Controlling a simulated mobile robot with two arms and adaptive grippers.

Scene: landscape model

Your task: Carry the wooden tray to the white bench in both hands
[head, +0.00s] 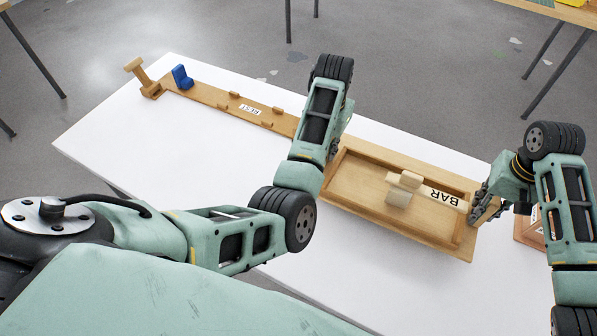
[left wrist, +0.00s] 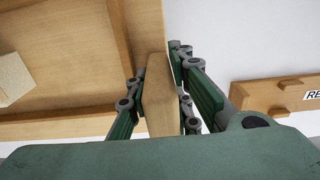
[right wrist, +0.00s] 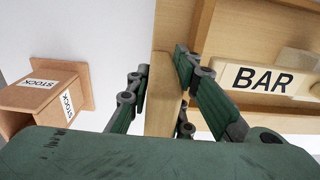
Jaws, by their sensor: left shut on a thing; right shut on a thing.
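The wooden tray (head: 385,226) is a shallow open box over the white bench (head: 215,165). I cannot tell whether it touches the bench top. A light wooden bar marked BAR (head: 440,196), with a crosspiece and a pale block (head: 398,199), is in the tray. My left gripper (left wrist: 160,88) is shut on the handle block at the tray's left end; the arm hides its fingers in the head view. My right gripper (head: 482,203) is shut on the handle at the tray's right end, also seen in the right wrist view (right wrist: 163,82).
A long wooden board marked REST (head: 215,97) lies on the bench's far left, with a blue bracket (head: 182,77) and a wooden T-shaped piece (head: 146,78). A wooden box marked STOCK (right wrist: 42,96) is right of the tray. The front left of the bench is clear.

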